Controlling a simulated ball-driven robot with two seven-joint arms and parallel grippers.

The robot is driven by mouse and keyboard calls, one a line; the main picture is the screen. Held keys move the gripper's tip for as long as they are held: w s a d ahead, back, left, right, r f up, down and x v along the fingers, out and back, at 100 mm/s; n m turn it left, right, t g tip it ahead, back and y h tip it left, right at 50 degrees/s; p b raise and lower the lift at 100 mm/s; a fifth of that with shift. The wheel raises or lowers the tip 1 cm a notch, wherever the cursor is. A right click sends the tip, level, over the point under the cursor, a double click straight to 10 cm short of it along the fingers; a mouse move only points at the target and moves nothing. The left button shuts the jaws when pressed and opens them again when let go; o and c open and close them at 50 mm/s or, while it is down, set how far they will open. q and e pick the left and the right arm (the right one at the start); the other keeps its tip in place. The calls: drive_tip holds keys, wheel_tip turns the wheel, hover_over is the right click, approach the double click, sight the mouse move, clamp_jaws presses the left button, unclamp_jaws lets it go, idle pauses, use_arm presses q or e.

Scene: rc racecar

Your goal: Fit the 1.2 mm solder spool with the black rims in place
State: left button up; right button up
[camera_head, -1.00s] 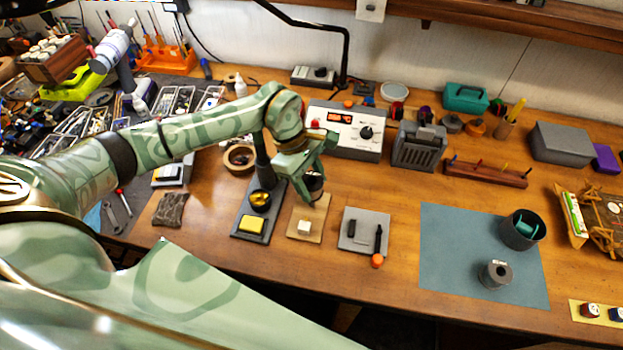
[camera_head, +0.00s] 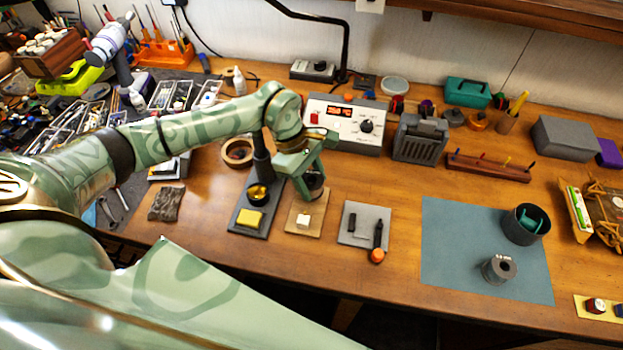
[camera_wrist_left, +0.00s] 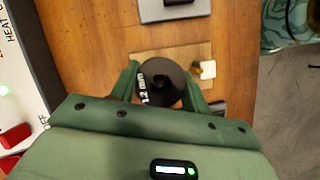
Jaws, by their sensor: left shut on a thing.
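The black-rimmed spool (camera_wrist_left: 163,78) shows in the left wrist view with a white "1.2 mm" label on its face. It is between the fingers of my left gripper (camera_wrist_left: 160,88), which is shut on it. In the head view my left gripper (camera_head: 309,190) holds the dark spool (camera_head: 313,185) over the back part of a small tan board (camera_head: 296,224). A white block (camera_head: 304,220) sits on this board. I cannot tell whether the spool touches the board; what lies under it is hidden. My right gripper is not in view.
Left of the board is a dark base with a yellow sponge (camera_head: 249,220) and a brass cup (camera_head: 258,193). A grey plate (camera_head: 351,237) lies right. Behind stands the soldering station (camera_head: 345,124). A grey spool (camera_head: 498,268) and dark cup (camera_head: 525,226) stand on the blue mat (camera_head: 449,257).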

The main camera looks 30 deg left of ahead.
use_arm(q)
drive_tip(key=shift+s+f+b, duration=0.2)
drive_tip(key=shift+f+b, duration=0.05)
drive_tip(key=shift+f, duration=0.45)
drive_tip(key=shift+s+f+b, duration=0.2)
drive_tip(key=shift+f, duration=0.45)
drive_tip(key=o, duration=1.2)
drive_tip(key=shift+w, duration=0.1)
drive_tip(key=shift+w+a, duration=0.1)
drive_tip(key=shift+w, duration=0.1)
drive_tip(key=o, duration=0.4)
drive_tip(key=shift+r, duration=0.1)
drive_tip(key=shift+r, duration=0.1)
